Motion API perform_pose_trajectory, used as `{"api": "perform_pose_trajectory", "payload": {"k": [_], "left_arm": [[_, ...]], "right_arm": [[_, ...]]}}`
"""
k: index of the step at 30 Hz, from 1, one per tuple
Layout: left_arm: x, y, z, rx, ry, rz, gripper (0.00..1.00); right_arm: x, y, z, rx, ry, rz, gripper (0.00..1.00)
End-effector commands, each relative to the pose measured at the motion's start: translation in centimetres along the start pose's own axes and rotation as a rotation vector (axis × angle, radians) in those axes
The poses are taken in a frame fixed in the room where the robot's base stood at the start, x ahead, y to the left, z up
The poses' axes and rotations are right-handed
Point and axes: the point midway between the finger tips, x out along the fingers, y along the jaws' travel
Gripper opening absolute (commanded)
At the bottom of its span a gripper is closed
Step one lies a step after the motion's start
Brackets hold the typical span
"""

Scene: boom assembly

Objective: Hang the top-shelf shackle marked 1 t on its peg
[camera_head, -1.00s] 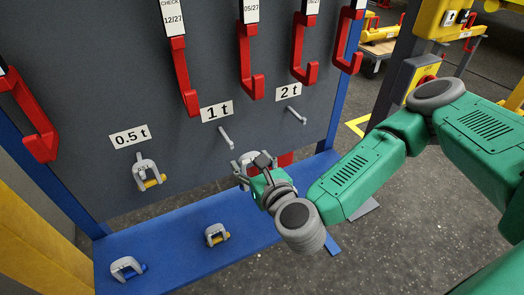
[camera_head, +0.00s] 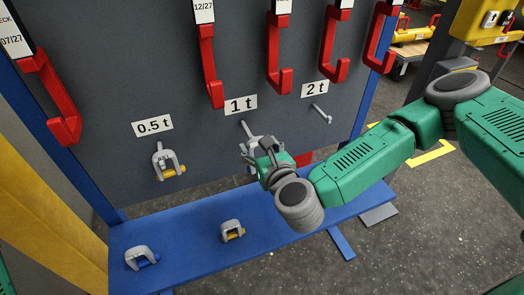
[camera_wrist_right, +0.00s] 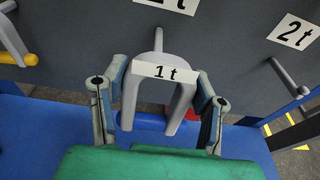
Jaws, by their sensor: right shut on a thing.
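My right gripper (camera_head: 254,152) is shut on a grey shackle (camera_wrist_right: 183,98) with a blue pin (camera_wrist_right: 142,122). A 1 t tag (camera_wrist_right: 165,71) shows across its bow in the right wrist view. The shackle is bow up, with its pin below, between the two fingers. The 1 t peg (camera_head: 245,129) sticks out from the board below the 1 t label (camera_head: 240,105). In the right wrist view, the peg (camera_wrist_right: 158,39) shows just above the bow; I cannot tell if they touch. In the head view, the gripper largely hides the shackle. My left gripper is not in view.
A shackle with a yellow pin (camera_head: 166,164) hangs on the 0.5 t peg. The 2 t peg (camera_head: 321,114) is empty. Two more shackles (camera_head: 141,257) (camera_head: 232,230) lie on the blue shelf (camera_head: 185,255). Red hooks (camera_head: 211,68) line the board above.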

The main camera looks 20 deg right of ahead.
Motion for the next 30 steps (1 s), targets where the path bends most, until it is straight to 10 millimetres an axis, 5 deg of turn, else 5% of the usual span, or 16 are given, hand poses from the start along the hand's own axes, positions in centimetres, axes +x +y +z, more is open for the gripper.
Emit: {"api": "perform_pose_trajectory", "payload": {"k": [30], "left_arm": [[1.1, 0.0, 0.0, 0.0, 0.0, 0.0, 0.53]], "right_arm": [[6.0, 0.1, 0.8, 0.001, -0.004, 0.0, 0.09]]}}
